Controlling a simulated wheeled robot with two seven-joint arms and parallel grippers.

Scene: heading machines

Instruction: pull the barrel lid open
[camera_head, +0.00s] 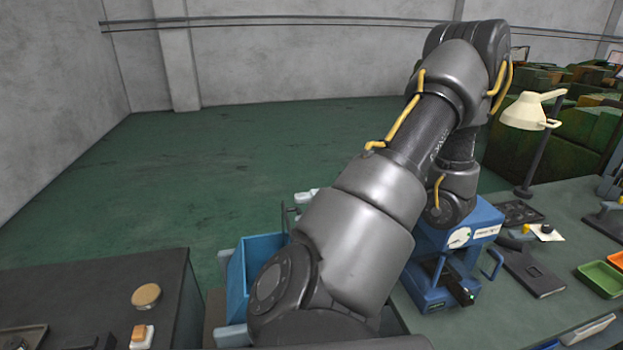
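My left arm rises large from the bottom middle, bends at the upper right and comes down at a blue machine (478,236) with a round dial on the bench. A dark part with a small green light, apparently my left gripper (455,284), is low in front of this machine. It is small and partly covered, so I cannot tell whether its fingers are open or touching anything. A blue handle sticks out at the machine's right side. I cannot make out a barrel or its lid for certain; my arm hides much of the middle. My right gripper is out of view.
The green bench (520,310) carries a cream lamp (530,112), a black flat case (533,272) and a green tray (603,279). A blue bin (262,255) stands left of my arm. A dark cabinet (90,280) is at lower left. The green floor behind is clear.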

